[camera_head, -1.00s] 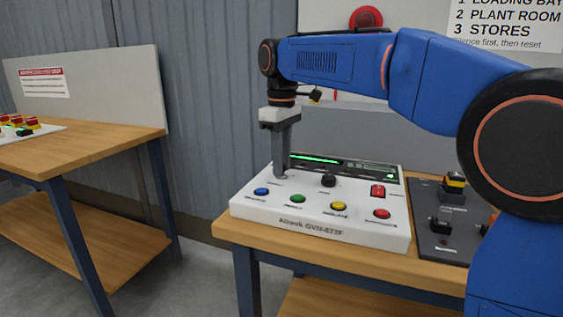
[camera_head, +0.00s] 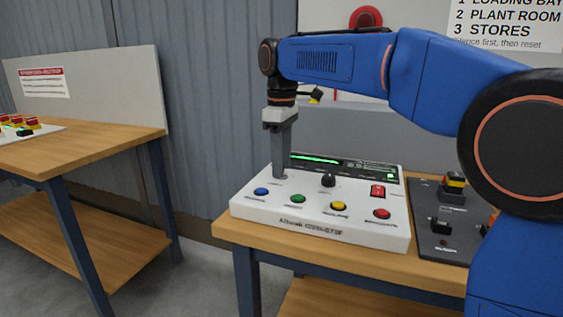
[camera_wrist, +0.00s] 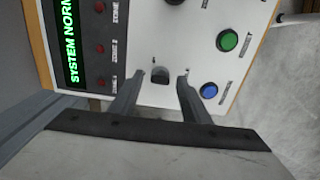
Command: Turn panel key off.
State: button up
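The white control panel (camera_head: 320,226) stands on the wooden table, with a lit green display strip at its back. My gripper (camera_head: 279,176) points straight down at the panel's back left, behind the blue button. In the wrist view its two fingers (camera_wrist: 161,78) are spread apart. A small dark key (camera_wrist: 160,75) sits on the panel between the fingertips, with a gap on each side. In the head view the fingers hide the key. The display (camera_wrist: 70,45) reads "SYSTEM NORM", the rest cut off. The exact angle of the key is hard to tell.
Blue (camera_head: 261,192), green (camera_head: 297,199), yellow (camera_head: 338,206) and red (camera_head: 382,214) buttons line the panel's front. A black knob (camera_head: 328,180) and red switch (camera_head: 377,191) are to the right. A dark control box (camera_head: 437,238) stands beside the panel.

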notch_tip(320, 180, up, 17)
jog(key=shift+r, duration=0.15)
dwell(0.8)
